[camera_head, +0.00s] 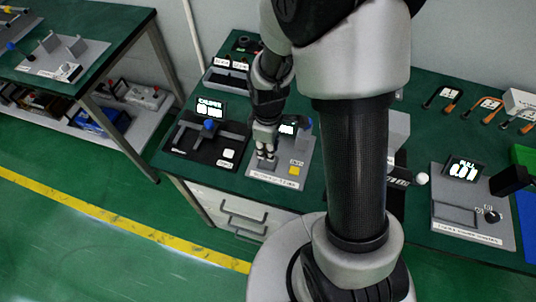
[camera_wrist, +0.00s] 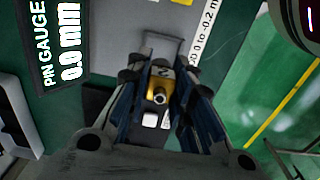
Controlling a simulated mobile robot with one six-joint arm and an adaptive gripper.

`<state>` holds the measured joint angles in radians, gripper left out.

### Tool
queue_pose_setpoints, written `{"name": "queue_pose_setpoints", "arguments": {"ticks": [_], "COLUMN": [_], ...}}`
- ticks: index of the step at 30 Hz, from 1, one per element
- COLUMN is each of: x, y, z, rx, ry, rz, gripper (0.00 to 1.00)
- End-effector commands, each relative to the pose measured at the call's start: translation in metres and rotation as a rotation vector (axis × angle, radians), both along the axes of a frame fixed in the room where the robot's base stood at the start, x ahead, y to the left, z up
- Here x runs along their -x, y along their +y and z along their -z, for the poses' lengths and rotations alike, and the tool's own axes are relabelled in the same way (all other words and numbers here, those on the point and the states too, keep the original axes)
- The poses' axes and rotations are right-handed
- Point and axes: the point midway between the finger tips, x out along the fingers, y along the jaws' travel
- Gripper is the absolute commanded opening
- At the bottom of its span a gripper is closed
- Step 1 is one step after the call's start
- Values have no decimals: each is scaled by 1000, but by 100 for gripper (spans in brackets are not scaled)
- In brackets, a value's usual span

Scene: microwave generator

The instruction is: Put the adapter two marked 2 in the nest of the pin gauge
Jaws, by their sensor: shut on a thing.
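My gripper (camera_head: 266,158) is low over the grey plate of the pin gauge (camera_head: 265,179). In the wrist view its dark fingers (camera_wrist: 160,88) are shut on the adapter two (camera_wrist: 157,90), a small brass-yellow piece with a round metal end and a pale label marked 2. The pin gauge display (camera_wrist: 66,45) reads 0.0 mm in the wrist view. A grey bracket-like frame (camera_wrist: 178,41), perhaps the nest, shows just beyond the fingertips. The fingers hide the adapter's underside, so I cannot tell whether it touches the nest.
A black fixture (camera_head: 190,148) with a blue knob stands left of the pin gauge. A yellow square (camera_head: 294,170) is on the gauge plate. Another grey device (camera_head: 470,225) with a display stands at the right. My arm hides the middle of the table.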

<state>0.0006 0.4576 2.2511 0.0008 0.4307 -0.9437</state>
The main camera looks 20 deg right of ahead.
Motion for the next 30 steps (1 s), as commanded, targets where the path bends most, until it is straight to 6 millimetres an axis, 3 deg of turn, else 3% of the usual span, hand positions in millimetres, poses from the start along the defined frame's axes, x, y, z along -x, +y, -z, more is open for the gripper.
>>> {"name": "queue_pose_setpoints", "arguments": {"ticks": [6,29,30], "x": [1,1,1], "y": [0,0,0], "z": [35,47,47], "rx": [0,0,0], "ry": [4,2,2], "rz": [0,0,0], "gripper": [0,0,22]}}
